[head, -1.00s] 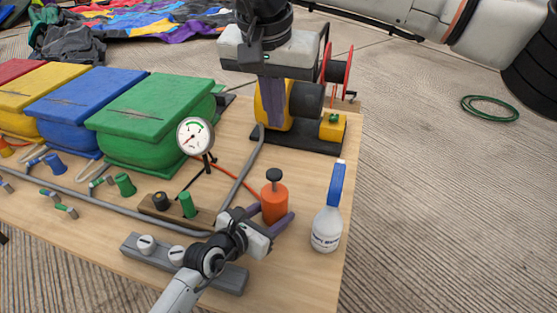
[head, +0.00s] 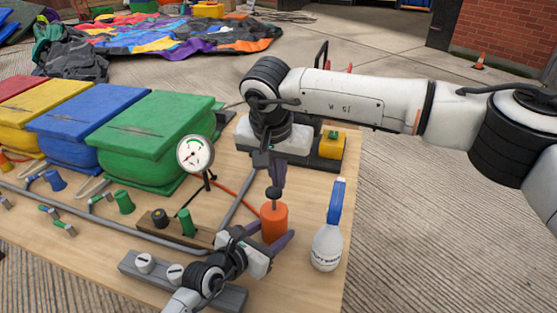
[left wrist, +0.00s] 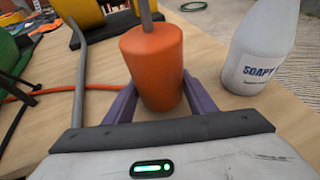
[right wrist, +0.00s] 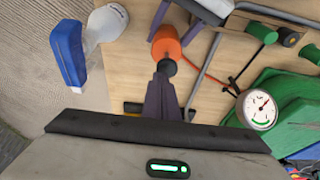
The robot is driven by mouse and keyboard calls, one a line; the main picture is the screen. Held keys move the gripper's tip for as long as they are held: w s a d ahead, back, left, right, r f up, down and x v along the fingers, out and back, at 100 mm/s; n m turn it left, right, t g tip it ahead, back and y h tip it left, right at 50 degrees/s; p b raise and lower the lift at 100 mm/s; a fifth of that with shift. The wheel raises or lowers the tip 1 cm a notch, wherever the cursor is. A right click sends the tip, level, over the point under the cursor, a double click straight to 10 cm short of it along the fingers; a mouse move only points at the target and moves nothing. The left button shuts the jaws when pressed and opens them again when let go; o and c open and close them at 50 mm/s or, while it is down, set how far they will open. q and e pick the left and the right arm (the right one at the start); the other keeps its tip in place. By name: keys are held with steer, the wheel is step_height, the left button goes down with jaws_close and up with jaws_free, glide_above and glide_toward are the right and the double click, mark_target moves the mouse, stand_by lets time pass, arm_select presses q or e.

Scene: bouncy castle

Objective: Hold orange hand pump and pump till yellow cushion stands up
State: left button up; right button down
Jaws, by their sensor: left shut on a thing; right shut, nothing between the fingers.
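The orange hand pump (head: 274,222) stands upright near the table's right front, its black knob (head: 273,192) raised on a short rod. My left gripper (head: 277,228) is shut around the pump's body; the left wrist view shows its purple fingers on both sides of the pump (left wrist: 152,60). My right gripper (head: 277,178) is shut and empty, pointing down just above the knob. In the right wrist view its fingertips (right wrist: 163,80) overlap the knob; I cannot tell whether they touch. The yellow cushion (head: 38,105) is at the left, between the red and blue ones.
A white spray bottle (head: 327,245) with a blue top stands right of the pump. A round gauge (head: 195,154), green cushion (head: 150,125), hose and valve blocks are to the left. A yellow-and-black machine (head: 332,144) stands behind. A grey switch block (head: 150,265) is in front.

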mark_target(279, 193)
steer(key=shift+f, duration=0.45)
steer(key=shift+f, duration=2.1)
steer(key=w+d+v, duration=0.1)
steer(key=v, duration=1.3)
steer(key=shift+a+r, duration=0.3)
steer(key=shift+a, duration=0.05)
